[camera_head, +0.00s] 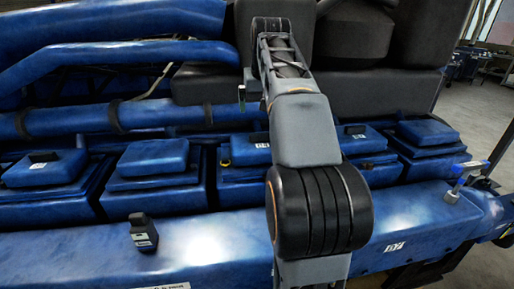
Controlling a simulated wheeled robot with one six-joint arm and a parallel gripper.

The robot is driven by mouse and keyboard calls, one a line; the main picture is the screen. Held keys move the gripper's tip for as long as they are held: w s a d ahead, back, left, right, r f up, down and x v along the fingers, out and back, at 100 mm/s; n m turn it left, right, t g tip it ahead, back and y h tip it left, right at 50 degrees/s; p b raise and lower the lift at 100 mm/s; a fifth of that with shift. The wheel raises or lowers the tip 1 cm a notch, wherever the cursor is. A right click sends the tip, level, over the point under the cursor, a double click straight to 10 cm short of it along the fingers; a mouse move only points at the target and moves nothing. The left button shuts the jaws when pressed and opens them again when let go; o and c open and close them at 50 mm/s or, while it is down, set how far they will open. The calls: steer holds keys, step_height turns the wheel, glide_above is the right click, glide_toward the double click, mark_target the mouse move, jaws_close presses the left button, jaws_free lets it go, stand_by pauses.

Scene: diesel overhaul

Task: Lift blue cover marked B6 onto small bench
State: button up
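A row of blue covers runs along the side of a large blue engine: one at the far left (45,168), one left of centre (152,157), one partly behind my arm (245,150), one just right of it (362,140), one at the far right (427,132). Several have small white labels, too small to read, so I cannot tell which is B6. All appear seated on their housings. My arm rises from the bottom centre and reaches over the engine. My gripper is not visible. I cannot identify the small bench.
A black labelled object (143,231) stands on the blue front ledge (200,250). A grey tool-like item (456,188) lies at the ledge's right end. Blue pipes (150,55) and dark bulky parts (355,45) fill the back. Open floor (480,115) shows at right, with distant furniture.

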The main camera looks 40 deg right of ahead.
glide_above(261, 134)
steer(key=s+a, duration=0.1)
steer(key=s, duration=0.1)
step_height(261, 134, down, 7)
steer(key=shift+r, duration=0.2)
steer(key=shift+p+x, duration=0.75)
steer(key=shift+x, duration=1.95)
steer(key=c, duration=0.9)
steer(key=shift+w+d+r, duration=0.1)
steer(key=shift+r, duration=0.05)
steer(key=shift+c, duration=0.5)
